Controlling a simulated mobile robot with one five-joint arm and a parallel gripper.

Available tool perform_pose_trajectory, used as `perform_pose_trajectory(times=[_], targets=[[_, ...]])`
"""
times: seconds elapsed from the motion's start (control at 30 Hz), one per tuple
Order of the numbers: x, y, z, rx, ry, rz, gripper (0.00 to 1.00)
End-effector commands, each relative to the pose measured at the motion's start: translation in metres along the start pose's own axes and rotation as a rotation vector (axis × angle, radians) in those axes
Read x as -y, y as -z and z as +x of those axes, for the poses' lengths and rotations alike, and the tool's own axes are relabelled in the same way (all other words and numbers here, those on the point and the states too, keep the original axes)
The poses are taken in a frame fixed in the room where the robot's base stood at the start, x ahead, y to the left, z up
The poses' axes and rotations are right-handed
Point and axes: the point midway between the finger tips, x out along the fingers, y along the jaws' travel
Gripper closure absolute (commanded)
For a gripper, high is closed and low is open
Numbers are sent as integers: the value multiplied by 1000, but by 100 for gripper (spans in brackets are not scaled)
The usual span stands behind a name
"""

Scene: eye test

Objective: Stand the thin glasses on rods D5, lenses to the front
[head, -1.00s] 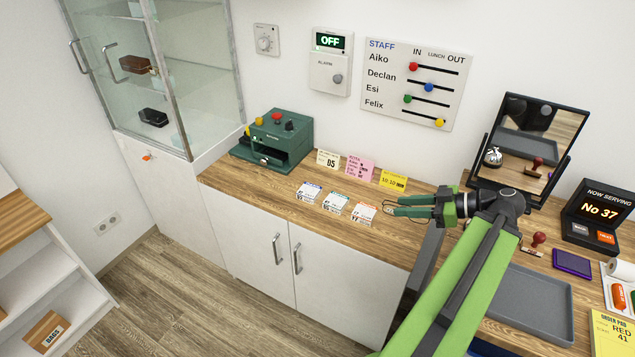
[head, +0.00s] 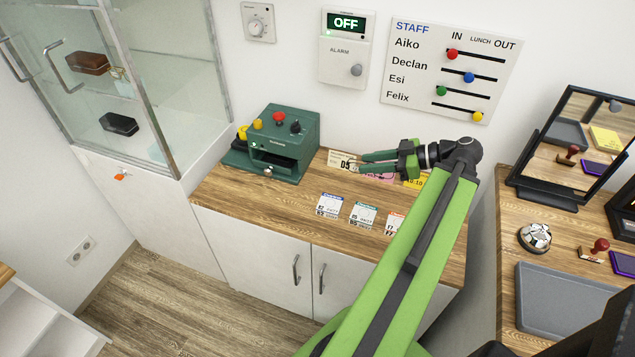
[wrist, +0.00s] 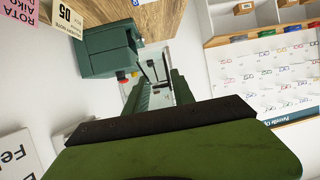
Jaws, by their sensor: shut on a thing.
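A white display wall (wrist: 265,75) with several pairs of glasses on rods shows at the right of the wrist view, far from my gripper. I cannot read its rod labels.
A green machine (head: 285,130) stands left of my gripper. Several small cards (head: 362,214) lie at the counter's front. A glass cabinet (head: 180,60) is at the far left. A mirror (head: 580,130) and grey tray (head: 560,310) are at the right. The floor at lower left is clear.

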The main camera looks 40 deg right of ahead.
Motion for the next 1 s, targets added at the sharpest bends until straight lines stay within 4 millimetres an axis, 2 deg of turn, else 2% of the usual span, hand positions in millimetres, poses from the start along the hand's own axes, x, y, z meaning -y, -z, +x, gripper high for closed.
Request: perform_pose_trajectory(times=[0.23,0.3,0.37,0.43,0.6,0.67,0.77,0.87,1.0], targets=[[0,2,5,0,10,-4,100],[-2,-3,7,0,10,-4,100],[-9,-13,9,0,4,-2,100],[-22,-31,12,0,-9,3,100],[-64,-82,14,0,-56,19,100],[-73,-89,13,0,-68,24,100],[-76,-88,11,0,-74,27,100],[-77,-90,23,0,-72,26,100],[-84,-100,64,0,-70,24,100]])
